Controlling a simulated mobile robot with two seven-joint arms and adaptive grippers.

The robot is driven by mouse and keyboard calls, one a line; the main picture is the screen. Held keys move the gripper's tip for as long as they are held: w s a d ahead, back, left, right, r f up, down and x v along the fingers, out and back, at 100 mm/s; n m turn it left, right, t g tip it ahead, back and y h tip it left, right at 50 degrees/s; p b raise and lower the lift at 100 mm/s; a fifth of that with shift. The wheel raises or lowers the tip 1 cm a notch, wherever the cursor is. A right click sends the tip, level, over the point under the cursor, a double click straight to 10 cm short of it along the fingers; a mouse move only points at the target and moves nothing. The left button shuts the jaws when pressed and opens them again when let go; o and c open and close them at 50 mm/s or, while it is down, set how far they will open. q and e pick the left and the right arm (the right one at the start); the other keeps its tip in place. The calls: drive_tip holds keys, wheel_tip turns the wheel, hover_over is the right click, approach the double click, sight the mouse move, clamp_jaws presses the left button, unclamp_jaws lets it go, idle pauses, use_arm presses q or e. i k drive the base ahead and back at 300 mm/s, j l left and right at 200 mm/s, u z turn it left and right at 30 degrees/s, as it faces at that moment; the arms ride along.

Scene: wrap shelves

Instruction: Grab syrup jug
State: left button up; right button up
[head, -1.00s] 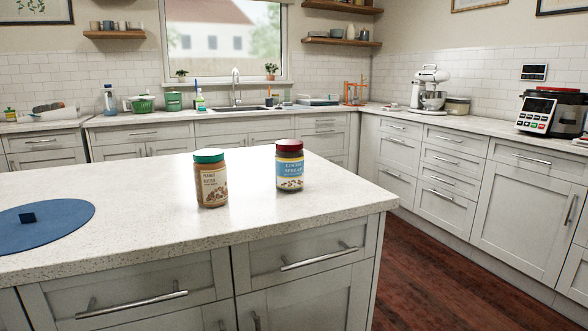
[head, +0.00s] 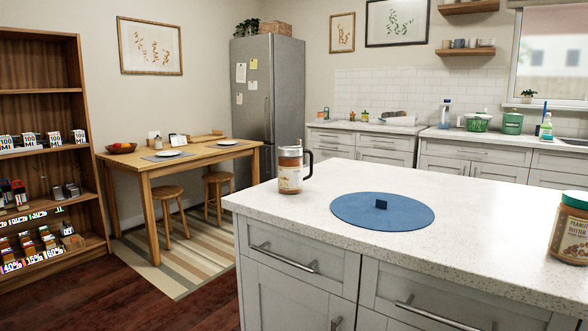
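The syrup jug (head: 291,171) stands upright on the left part of the white speckled island counter (head: 300,222). Neither of my grippers shows in the head view.
A peanut butter jar (head: 570,228) with a green lid stands at the right edge, partly cut off. A wooden shelf (head: 40,91) with goods is at the left. A wooden table (head: 190,165) with stools stands behind. Dark floor lies left of the island.

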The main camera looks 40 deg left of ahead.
sight(289, 159)
drive_tip(key=i+j, duration=0.15)
drive_tip(key=j, duration=0.2)
drive_tip(key=i+j, duration=0.15)
drive_tip(key=j, duration=0.2)
drive_tip(key=i+j, duration=0.15)
drive_tip(key=j, duration=0.2)
drive_tip(key=i+j, duration=0.15)
drive_tip(key=j, duration=0.2)
drive_tip(key=i+j, duration=0.2)
drive_tip(key=j, duration=0.15)
drive_tip(key=i+j, duration=0.15)
drive_tip(key=j, duration=0.15)
drive_tip(key=k+j+z, duration=0.1)
drive_tip(key=i+u, duration=0.1)
